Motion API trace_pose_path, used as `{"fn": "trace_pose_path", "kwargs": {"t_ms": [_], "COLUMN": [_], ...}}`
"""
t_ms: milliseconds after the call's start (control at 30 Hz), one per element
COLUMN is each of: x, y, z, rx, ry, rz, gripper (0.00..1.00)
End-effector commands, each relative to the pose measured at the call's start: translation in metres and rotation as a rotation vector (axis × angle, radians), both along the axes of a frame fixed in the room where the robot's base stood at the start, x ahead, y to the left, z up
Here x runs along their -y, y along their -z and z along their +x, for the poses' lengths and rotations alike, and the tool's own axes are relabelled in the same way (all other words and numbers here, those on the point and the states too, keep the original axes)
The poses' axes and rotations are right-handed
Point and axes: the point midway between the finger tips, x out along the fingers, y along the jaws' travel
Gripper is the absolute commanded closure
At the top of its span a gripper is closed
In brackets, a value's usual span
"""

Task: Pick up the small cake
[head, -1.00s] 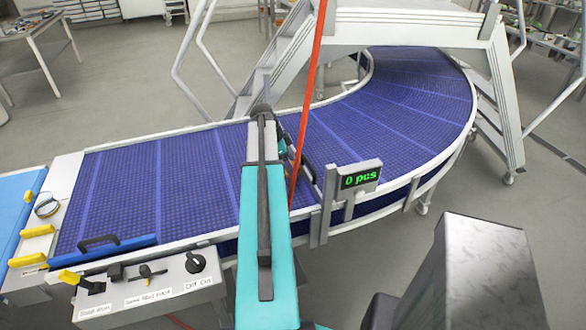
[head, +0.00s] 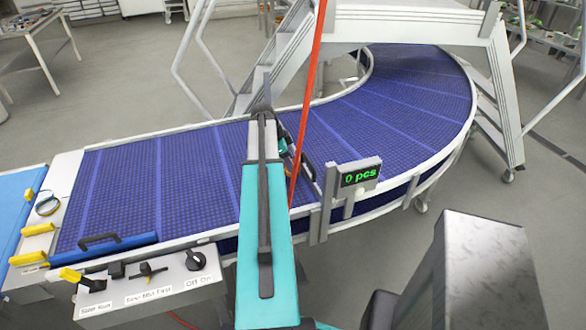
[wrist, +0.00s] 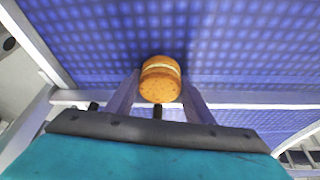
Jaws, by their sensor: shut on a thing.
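The small cake (wrist: 160,72) shows in the wrist view as a round orange-brown sandwich with a pale cream layer. My gripper (wrist: 161,90) has one finger on each side of it and is shut on it. The blue belt lies behind the cake in that view. How far the cake is above the belt, I cannot tell. In the head view the cake is hidden behind my teal arm, which reaches over the belt.
The blue conveyor belt (head: 190,175) curves away to the right between pale rails. A counter display (head: 360,174) reading "0 pcs" stands on the near rail. A control box (head: 150,280) sits at front left.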

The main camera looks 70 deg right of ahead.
Motion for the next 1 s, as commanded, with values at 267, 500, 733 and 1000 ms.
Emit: {"fn": "trace_pose_path", "kwargs": {"t_ms": [267, 500, 733, 1000], "x": [0.000, -0.004, -0.017, -0.040], "y": [-0.001, -0.008, -0.023, -0.049], "z": [0.001, 0.009, 0.033, 0.077], "rx": [0.000, 0.001, 0.001, 0.001], "ry": [0.000, -0.002, -0.003, -0.003], "rz": [-0.001, -0.001, -0.002, -0.003], "gripper": [0.62, 0.62, 0.62, 0.62]}}
